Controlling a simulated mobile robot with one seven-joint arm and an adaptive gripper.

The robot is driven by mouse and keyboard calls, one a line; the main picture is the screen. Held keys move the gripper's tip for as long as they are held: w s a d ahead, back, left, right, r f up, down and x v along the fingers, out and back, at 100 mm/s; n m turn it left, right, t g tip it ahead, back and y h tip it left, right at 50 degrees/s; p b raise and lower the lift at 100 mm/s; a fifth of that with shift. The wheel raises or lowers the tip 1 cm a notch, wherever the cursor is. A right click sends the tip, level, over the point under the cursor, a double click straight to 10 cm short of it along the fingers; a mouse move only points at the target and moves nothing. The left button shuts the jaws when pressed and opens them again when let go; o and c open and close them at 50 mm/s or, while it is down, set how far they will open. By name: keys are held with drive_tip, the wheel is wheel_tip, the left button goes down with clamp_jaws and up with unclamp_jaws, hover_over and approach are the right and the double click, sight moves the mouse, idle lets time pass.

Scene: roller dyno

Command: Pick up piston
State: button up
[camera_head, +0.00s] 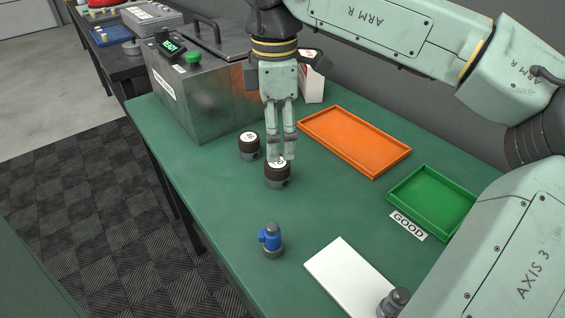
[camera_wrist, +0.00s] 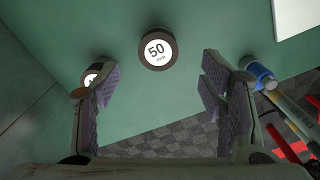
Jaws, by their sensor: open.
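Two pistons, dark brown on top with round white labels and grey lower parts, stand upright on the green table. The nearer piston (camera_head: 278,176) is right below my gripper (camera_head: 282,157); its label reads "50 mm" in the wrist view (camera_wrist: 157,48). The other piston (camera_head: 249,146) stands to its left and farther back; it is partly hidden behind the left finger in the wrist view (camera_wrist: 92,76). My gripper points down and is open and empty. In the wrist view, the fingers (camera_wrist: 150,85) stand on either side, with the 50 mm piston beyond the gap.
A blue-and-grey part (camera_head: 270,240) stands toward the front. An orange tray (camera_head: 401,161) and a green tray (camera_head: 428,220) labelled GOOD (camera_head: 408,225) lie to the right. A white plate (camera_head: 345,270) has a grey knob by it. A metal box (camera_head: 205,95) stands at the back left.

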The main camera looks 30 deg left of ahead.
sight(277, 166)
wheel_tip(277, 166, down, 2)
drive_tip(key=shift+s+f, duration=0.15)
drive_tip(key=shift+f, duration=0.1)
drive_tip(key=shift+w+f+p, duration=0.2)
drive_tip(key=shift+f+p, duration=0.8)
drive_tip(key=shift+f, duration=1.9)
drive_tip(key=shift+c, duration=0.5)
drive_tip(key=c, duration=1.2)
